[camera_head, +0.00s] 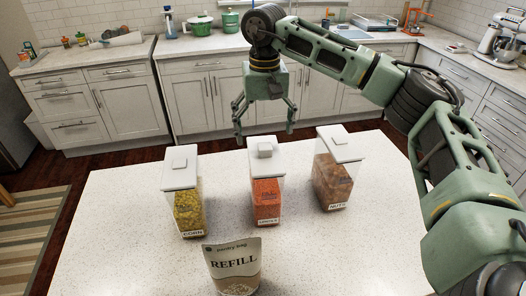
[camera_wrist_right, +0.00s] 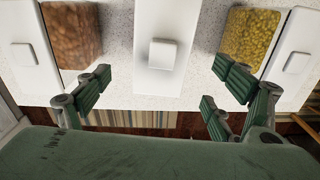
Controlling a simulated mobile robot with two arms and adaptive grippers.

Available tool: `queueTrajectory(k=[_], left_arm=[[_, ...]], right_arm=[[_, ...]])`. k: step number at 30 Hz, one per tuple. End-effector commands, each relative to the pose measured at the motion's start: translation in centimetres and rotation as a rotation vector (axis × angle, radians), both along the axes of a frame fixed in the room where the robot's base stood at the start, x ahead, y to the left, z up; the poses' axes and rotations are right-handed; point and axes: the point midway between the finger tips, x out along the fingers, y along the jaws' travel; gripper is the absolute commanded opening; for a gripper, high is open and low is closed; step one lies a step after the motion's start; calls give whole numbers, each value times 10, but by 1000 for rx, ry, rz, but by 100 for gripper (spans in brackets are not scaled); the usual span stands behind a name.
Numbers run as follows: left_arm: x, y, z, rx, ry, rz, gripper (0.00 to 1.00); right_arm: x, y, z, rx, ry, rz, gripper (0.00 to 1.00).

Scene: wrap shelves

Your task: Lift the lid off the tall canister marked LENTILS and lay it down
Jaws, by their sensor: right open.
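Three clear canisters with white lids stand upright on the pale speckled island. The middle canister (camera_head: 266,200) holds orange-red contents; its small front label is hard to read. Its white lid (camera_head: 264,160) with a square knob (camera_head: 264,149) is on it. In the right wrist view the same lid (camera_wrist_right: 166,85) and knob (camera_wrist_right: 163,54) lie between the spread fingers. My right gripper (camera_head: 264,132) is open and empty, pointing down, above and behind the middle canister, apart from the knob. It also shows in the right wrist view (camera_wrist_right: 160,85). My left gripper is out of view.
The CORN canister (camera_head: 188,210) stands left and the NUTS canister (camera_head: 332,182) right, both lidded. A REFILL pouch (camera_head: 233,268) stands in front. The island (camera_head: 120,235) is bare at left and at front right. Back counters lie beyond a floor gap.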

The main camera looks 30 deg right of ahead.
Motion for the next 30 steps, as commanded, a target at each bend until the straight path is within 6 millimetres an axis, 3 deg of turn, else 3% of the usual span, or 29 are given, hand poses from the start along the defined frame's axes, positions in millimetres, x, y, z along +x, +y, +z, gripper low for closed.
queueTrajectory(k=[5, 9, 18, 30], left_arm=[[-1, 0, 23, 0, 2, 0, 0], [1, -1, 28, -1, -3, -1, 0], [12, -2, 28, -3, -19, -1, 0], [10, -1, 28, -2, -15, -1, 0]], right_arm=[[-4, 1, -22, -1, 4, -1, 86], [-3, 1, -42, 1, 2, -2, 86], [-3, 2, -49, 1, 1, -2, 86], [-3, 2, -48, 1, 1, -2, 51]])
